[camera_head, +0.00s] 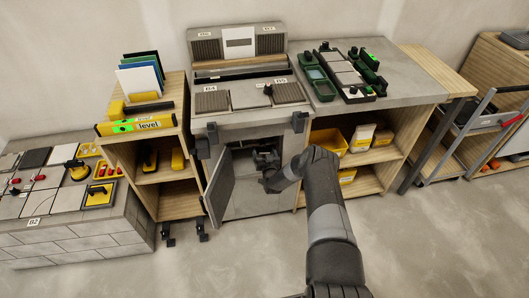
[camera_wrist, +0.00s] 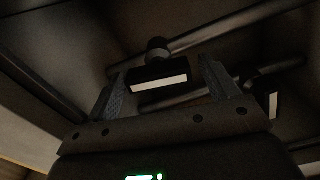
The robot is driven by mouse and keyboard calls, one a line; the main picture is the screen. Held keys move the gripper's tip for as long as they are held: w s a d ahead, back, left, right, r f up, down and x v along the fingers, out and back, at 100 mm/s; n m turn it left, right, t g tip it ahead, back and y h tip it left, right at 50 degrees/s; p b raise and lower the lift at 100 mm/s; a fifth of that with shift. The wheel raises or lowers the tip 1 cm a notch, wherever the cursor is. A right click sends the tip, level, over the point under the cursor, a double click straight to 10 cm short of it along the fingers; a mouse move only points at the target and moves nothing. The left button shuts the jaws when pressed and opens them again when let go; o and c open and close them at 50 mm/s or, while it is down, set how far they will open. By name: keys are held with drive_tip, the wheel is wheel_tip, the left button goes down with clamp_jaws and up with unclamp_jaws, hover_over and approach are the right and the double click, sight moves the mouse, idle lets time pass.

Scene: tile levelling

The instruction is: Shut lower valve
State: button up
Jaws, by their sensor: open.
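The cabinet (camera_head: 247,199) under the middle workbench stands with its door (camera_head: 219,188) swung open to the left. My gripper (camera_head: 266,160) reaches into it and shows small and dark there. In the wrist view my gripper (camera_wrist: 163,80) is open, one finger on each side of a dark valve handle (camera_wrist: 150,73) with a white stripe. The handle sits by a round stem on a dark pipe (camera_wrist: 230,27). A second white-striped part (camera_wrist: 273,106), perhaps another valve, shows beyond the right finger by a second pipe (camera_wrist: 280,69). I cannot tell which valve is the lower one, nor whether the fingers touch the handle.
Wooden shelves with a yellow level (camera_head: 140,125) stand left of the cabinet. Shelves with yellow bins (camera_head: 328,140) stand to its right. The cabinet's side walls and open door bound my arm closely. The grey floor (camera_head: 420,240) in front is clear.

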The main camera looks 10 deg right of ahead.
drive_tip(key=shift+c, duration=0.6)
drive_tip(key=c, duration=0.9)
